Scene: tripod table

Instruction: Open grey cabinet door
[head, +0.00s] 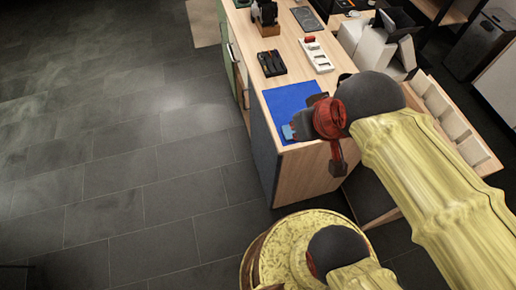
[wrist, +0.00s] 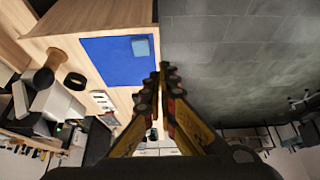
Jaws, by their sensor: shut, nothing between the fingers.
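The grey cabinet door (head: 262,150) is a dark grey panel on the left side of the wooden counter, at its near end. It looks flush with the cabinet, and I cannot make out a handle. My gripper (wrist: 165,72) is shut and empty in the wrist view. Its fingertips appear beside the counter's edge, between the blue mat and the floor in the picture. In the head view my red and black wrist is over the counter's near corner, and the fingers are hard to make out. The door's face does not show clearly in the wrist view.
A blue mat (head: 288,96) with a light blue block (wrist: 142,48) lies on the counter (head: 308,168). A black tray (head: 271,63) and a white tray (head: 317,54) stand farther back. The tiled floor (head: 120,150) left of the cabinet is clear.

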